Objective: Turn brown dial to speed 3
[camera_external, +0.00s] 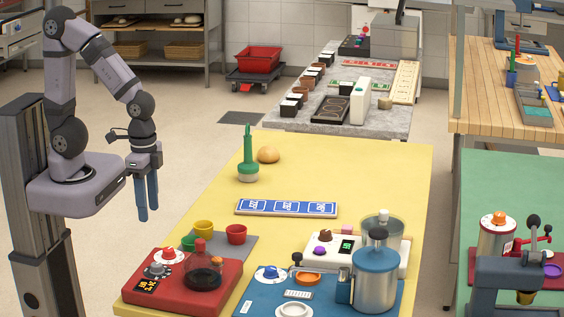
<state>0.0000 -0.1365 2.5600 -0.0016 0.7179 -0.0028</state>
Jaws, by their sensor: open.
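A small brown dial (325,236) sits on the white appliance (391,262) on the yellow table. A purple knob (319,250) is just in front of it, and a small lit green display (347,245) is to its right. The dial's markings are too small to read. My gripper (147,193), with blue fingers, points down beside the table's left edge. It is open and empty, well to the left of the brown dial and apart from everything on the table.
A red appliance (222,296), several small cups (236,234) and a blue appliance (258,302) crowd the table's near end. The table's right rear is clear.

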